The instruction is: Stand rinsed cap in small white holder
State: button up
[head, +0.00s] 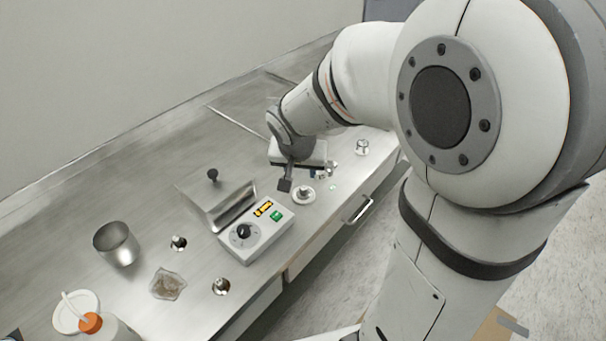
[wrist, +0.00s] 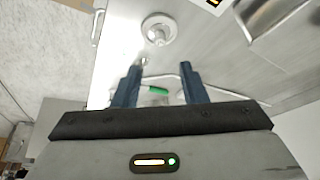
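My gripper (head: 286,186) is over the counter, just left of a small round white holder (head: 303,195) in the head view. A small metallic piece stands at the holder's centre; I cannot tell if it is the rinsed cap. The wrist view shows the same white holder (wrist: 158,30) beyond the fingertips, clear of them. In that view my gripper (wrist: 160,75) has its two dark fingers wide apart, with nothing clamped. A small green item (wrist: 158,90) shows between the fingers, seemingly on the counter below.
A control box with a dial (head: 255,232) and a metal lidded bath (head: 215,203) stand left of the holder. A metal beaker (head: 117,243) and a squeeze bottle (head: 95,325) are farther left. Another metallic piece (head: 362,147) stands at right. The counter's front edge is close.

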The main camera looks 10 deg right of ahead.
jog(key=s+d+r+n+y, duration=0.1)
jog(key=s+r+n, duration=0.1)
jog(key=s, duration=0.6)
jog(key=s+d+r+n+g, duration=0.1)
jog(key=s+r+n, duration=0.1)
jog(key=s, duration=0.6)
jog(key=shift+s+r+y, duration=0.35)
jog(key=shift+r+y, duration=0.05)
jog(key=shift+r, duration=0.2)
jog(key=shift+d, duration=0.1)
